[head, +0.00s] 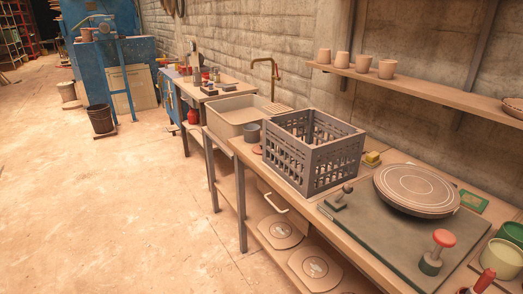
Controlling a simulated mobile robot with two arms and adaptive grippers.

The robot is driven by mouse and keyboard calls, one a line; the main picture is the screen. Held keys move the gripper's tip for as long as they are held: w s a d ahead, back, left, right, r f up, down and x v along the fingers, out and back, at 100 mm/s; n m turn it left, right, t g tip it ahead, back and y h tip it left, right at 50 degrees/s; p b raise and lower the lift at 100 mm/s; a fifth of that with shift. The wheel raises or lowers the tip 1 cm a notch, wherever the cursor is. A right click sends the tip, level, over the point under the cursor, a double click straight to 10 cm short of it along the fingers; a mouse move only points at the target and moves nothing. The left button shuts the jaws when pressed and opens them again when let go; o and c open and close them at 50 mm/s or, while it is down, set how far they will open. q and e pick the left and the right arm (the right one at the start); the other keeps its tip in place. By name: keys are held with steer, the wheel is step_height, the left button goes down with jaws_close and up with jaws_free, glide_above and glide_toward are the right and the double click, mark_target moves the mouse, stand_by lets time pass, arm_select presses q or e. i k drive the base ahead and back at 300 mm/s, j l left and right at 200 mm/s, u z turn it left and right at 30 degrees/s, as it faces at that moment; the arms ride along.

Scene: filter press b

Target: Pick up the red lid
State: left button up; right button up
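A small, flat, reddish disc (257,149), which looks like the red lid, lies near the left edge of the wooden bench (240,152). It is just in front of a grey cup (252,132) and left of the grey crate (312,150). It is small in the picture, so its details cannot be made out. Neither of my grippers is in view.
A round plate (417,188) lies on a dark board (400,240), with a red-knobbed tool (437,252) nearby. A sink (240,112) stands beyond the crate. Pots stand on a wall shelf (430,86). The floor at left is mostly clear; a dark bucket (101,120) stands there.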

mark_target(257, 149)
steer(key=i+j+z, duration=0.2)
steer(key=i+j, duration=0.35)
steer(key=i+j+z, duration=0.2)
steer(key=i+j, duration=0.25)
steer(key=j, duration=0.2)
